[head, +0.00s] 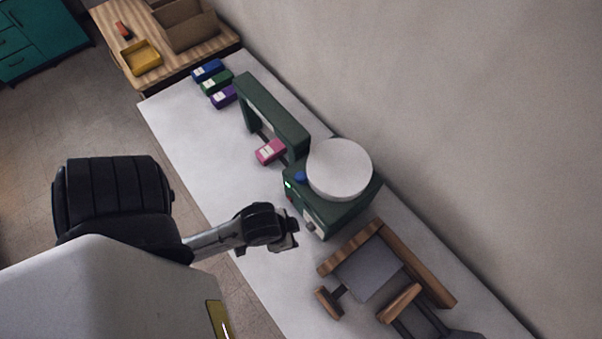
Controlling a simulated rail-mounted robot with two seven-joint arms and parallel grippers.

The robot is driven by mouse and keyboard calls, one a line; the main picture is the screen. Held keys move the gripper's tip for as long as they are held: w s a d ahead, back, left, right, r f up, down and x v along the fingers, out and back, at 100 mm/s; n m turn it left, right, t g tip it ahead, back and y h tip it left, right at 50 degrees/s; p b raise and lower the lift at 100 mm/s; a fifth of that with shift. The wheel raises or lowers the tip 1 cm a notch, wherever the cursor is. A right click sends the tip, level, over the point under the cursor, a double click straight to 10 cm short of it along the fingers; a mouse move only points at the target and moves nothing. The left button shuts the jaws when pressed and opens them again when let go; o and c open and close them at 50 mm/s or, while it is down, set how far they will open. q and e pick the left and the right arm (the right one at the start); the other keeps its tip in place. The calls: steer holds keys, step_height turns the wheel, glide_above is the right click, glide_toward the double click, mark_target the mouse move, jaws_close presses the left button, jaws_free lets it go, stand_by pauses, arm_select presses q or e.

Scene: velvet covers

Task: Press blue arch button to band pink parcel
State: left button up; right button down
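The green arch machine (272,108) stands on the white table, its arch spanning the table's back part. The blue button (300,178) is on top of the green base (345,207), beside a large white disc (340,168). The pink parcel (270,151) with a white label lies at the arch, near its right-hand post. My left gripper (293,235) is in front of the green base, below the button in the picture and apart from button and parcel. Its fingers are too small to tell whether they are open. My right gripper is not in view.
Blue (208,70), green (216,83) and purple (224,97) parcels lie at the table's far end. Beyond are a cardboard box (188,30) and a yellow tray (141,57). A wooden frame with a grey pad (368,272) stands at right. The table's front left is clear.

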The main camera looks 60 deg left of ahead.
arm_select(q)
steer(key=c, duration=0.6)
steer(key=shift+d, duration=0.25)
jaws_close()
steer(key=shift+a, duration=0.15)
stand_by(0.4)
